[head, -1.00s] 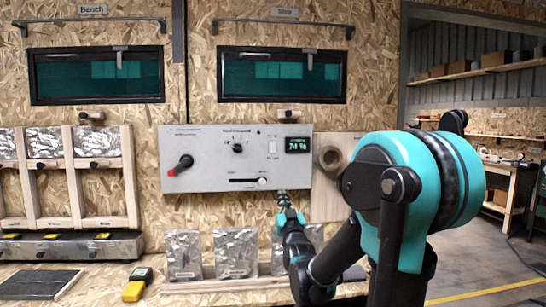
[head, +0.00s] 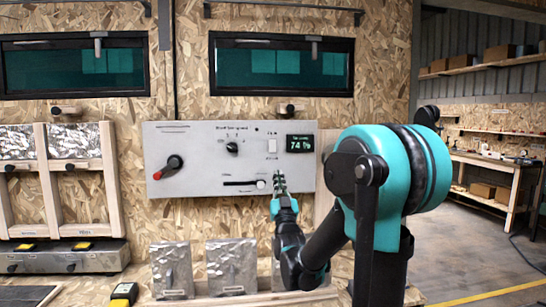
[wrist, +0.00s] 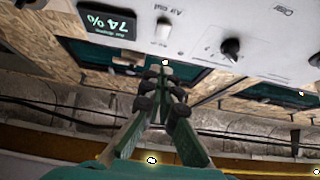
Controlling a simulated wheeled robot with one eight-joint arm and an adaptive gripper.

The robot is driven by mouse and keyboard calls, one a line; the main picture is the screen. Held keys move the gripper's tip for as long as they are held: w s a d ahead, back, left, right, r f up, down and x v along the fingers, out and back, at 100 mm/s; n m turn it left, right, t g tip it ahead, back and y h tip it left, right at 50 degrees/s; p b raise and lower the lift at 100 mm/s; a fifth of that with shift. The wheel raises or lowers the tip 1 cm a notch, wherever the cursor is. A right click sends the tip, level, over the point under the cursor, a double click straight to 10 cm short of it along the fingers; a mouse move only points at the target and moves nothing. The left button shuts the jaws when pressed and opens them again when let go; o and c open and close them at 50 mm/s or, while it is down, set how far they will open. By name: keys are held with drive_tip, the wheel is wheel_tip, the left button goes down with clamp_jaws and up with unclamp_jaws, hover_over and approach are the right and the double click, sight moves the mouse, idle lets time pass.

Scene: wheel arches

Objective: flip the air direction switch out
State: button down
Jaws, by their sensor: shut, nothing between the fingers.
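Which way the rocker is tipped is too small to tell. My gripper (head: 279,178) is shut and empty, in front of the panel's lower edge, below the switch and right of the slider knob. In the wrist view its closed fingertips (wrist: 166,70) point towards the switch, apart from it.
The panel also carries a red-tipped lever (head: 170,168), a black dial (head: 232,148), a slider knob (head: 261,184) and the display (head: 300,144). Foil-faced blocks (head: 231,266) stand on the bench below. Dark windows (head: 280,66) are above the panel.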

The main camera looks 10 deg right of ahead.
approach(272, 148)
wheel_tip(272, 148, up, 4)
drive_tip(key=w, duration=0.3)
drive_tip(key=shift+w+f, duration=0.1)
drive_tip(key=shift+w, duration=0.7)
drive_tip(key=shift+w, duration=0.1)
